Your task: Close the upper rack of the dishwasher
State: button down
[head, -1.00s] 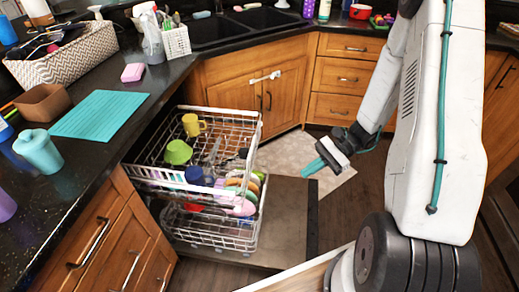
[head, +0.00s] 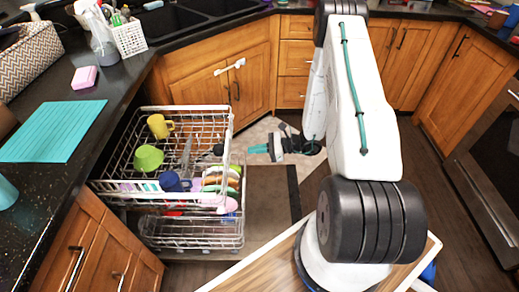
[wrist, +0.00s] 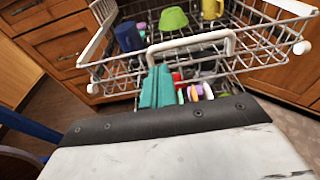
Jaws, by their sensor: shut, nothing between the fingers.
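The upper rack (head: 188,109) of the dishwasher is a white wire rack, pulled out and holding a yellow mug (head: 160,126), a green bowl (head: 148,158) and a blue cup (head: 172,181). My gripper (head: 257,148), with teal fingers, is to the right of the rack's outer side, its fingers pointing toward it. In the wrist view the closed, empty fingers (wrist: 157,88) appear just in front of the rack's handle bar (wrist: 190,46). I cannot tell whether they touch it.
The lower rack (head: 190,238) is also pulled out, over the lowered dishwasher door (head: 268,192). The counter (head: 70,185) with a teal mat (head: 52,131) borders the left. Open floor (head: 455,225) lies at the right.

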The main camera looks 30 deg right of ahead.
jog(key=x, duration=0.8)
